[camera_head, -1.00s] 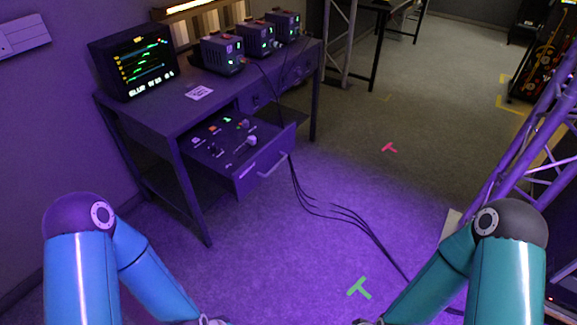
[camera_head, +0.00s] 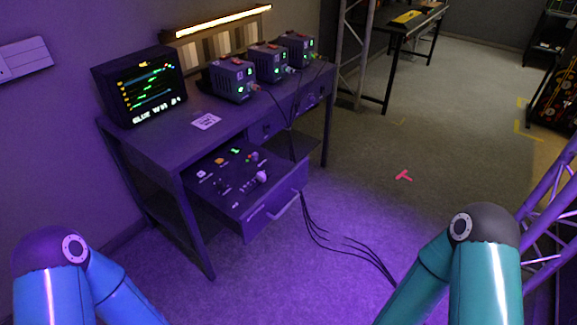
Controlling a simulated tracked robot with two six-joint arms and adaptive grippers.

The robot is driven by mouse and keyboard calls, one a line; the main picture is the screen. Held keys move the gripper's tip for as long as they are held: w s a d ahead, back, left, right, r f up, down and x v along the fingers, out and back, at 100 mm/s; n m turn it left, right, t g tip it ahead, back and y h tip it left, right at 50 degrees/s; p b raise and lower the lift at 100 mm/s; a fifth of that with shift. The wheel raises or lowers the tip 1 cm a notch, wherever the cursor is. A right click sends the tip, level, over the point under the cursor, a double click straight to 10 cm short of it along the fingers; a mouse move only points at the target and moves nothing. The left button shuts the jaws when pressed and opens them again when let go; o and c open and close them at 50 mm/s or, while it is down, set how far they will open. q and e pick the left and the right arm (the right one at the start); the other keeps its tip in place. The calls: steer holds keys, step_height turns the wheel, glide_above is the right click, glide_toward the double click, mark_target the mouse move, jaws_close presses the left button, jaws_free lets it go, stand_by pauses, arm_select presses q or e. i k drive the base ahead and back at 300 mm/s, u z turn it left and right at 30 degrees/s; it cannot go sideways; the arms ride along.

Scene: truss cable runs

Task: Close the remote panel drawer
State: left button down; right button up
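The remote panel drawer (camera_head: 275,215) is pulled out of the front of the dark desk (camera_head: 160,133). Its top panel carries coloured buttons and knobs, and its front has a pale bar handle (camera_head: 284,207). My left arm, blue, comes in at the lower left and my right arm, teal, at the lower right. Both arms run out of the bottom of the picture, so neither gripper shows. No part of either arm visibly touches the drawer.
A monitor (camera_head: 141,88) and several small grey boxes (camera_head: 232,80) stand on the desk. Black cables (camera_head: 345,246) hang by the drawer and trail over the floor. A purple truss (camera_head: 548,225) stands at the right. The floor before the drawer is otherwise largely clear.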

mark_target(246, 204)
steer(key=z, duration=0.1)
steer(key=i, duration=1.15)
steer(key=z, duration=0.75)
steer(key=i, duration=0.45)
steer(key=z, duration=0.25)
steer(key=k, duration=0.95)
steer(key=z, duration=0.15)
steer(key=i, duration=0.9)
